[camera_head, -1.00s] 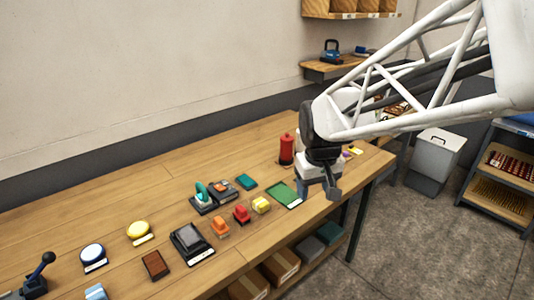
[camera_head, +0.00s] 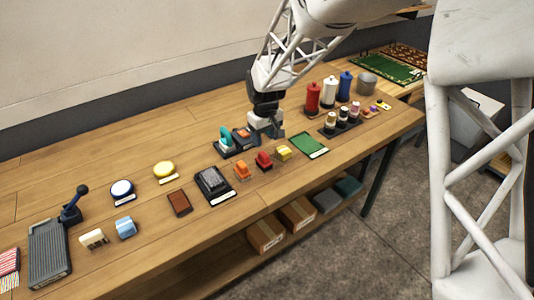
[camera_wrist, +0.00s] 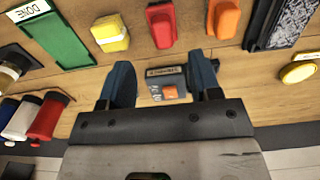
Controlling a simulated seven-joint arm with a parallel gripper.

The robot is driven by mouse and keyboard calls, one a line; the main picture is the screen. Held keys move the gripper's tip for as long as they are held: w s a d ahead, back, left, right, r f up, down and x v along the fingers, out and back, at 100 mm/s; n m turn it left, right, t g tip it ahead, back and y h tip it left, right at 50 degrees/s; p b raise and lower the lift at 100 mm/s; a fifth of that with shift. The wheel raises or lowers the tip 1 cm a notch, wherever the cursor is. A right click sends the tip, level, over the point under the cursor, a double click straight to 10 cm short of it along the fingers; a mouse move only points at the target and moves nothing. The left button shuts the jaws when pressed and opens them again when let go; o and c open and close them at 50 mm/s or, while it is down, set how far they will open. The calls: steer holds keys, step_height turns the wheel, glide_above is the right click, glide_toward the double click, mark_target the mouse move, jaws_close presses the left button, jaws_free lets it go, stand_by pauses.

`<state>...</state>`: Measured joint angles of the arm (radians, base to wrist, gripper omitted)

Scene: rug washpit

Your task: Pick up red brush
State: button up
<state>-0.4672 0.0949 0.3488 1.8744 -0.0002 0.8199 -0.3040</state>
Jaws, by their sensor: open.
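The red brush (camera_head: 264,161) lies on the wooden workbench (camera_head: 120,255), between an orange brush (camera_head: 242,170) and a yellow one (camera_head: 284,153). In the wrist view the red brush (camera_wrist: 162,24) is at the top, beyond my fingertips and roughly in line with the gap between them. My gripper (camera_head: 267,129) is above the bench, on the wall side of the red brush and apart from it. In the wrist view my gripper (camera_wrist: 161,76) has its two fingers spread, with nothing held between them. A grey device with an orange part (camera_wrist: 167,88) shows below the gap.
A green pad (camera_head: 309,145) lies right of the brushes. Red (camera_head: 313,97), white (camera_head: 329,91) and blue (camera_head: 345,85) bottles stand farther back. A dark tray with a grey block (camera_head: 214,185) is at the left. Bare wood lies in front of the brushes.

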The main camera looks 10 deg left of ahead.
mark_target(264, 154)
steer(key=shift+w+a+f, duration=0.15)
steer(key=shift+a+f, duration=0.15)
steer(key=shift+a, duration=0.15)
steer(key=shift+f, duration=0.1)
steer(key=shift+f, duration=1.25)
steer(key=shift+f, duration=2.6)
jaws_close()
